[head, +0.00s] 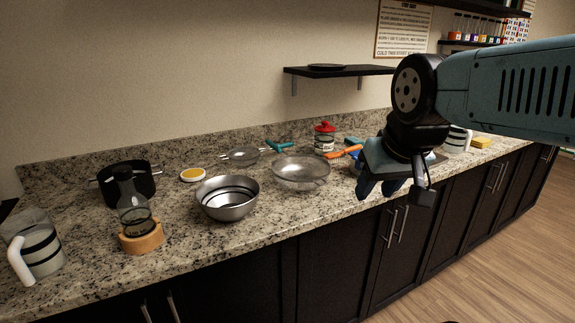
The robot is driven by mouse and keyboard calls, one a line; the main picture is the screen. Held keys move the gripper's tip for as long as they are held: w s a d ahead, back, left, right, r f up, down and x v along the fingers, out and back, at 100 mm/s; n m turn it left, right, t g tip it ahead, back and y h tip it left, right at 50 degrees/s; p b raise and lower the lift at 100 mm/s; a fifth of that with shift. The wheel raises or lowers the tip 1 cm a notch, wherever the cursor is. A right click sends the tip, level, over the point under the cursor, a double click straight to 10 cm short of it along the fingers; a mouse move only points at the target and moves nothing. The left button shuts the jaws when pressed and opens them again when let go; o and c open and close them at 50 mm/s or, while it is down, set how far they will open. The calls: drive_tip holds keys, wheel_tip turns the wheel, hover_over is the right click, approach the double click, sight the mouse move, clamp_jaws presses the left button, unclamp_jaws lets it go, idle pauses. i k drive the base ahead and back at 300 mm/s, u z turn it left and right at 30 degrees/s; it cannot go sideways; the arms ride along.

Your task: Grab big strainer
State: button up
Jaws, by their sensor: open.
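The big strainer (301,174), a wide grey mesh bowl, sits on the granite counter right of the steel bowl. An orange handle (346,152) shows at its right and seems to belong to it. A smaller strainer (242,155) with a teal handle (279,145) lies behind to the left. My gripper (379,188) is open and empty, pointing down near the counter's front edge, to the right of the big strainer and apart from it. My gripper hides part of the counter behind it.
A steel bowl (227,197) stands left of the big strainer. A red-lidded jar (325,138) stands behind it. A black pot (128,184), a coffee maker (136,213) and a striped pitcher (38,252) stand farther left. A wall shelf (340,70) hangs above.

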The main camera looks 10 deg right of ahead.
sight(315, 171)
drive_tip(key=u, duration=0.3)
drive_tip(key=i, duration=0.3)
drive_tip(key=z, duration=1.9)
drive_tip(key=i, duration=0.25)
drive_tip(key=u, duration=1.95)
drive_tip(key=i, duration=0.4)
drive_tip(key=z, duration=0.1)
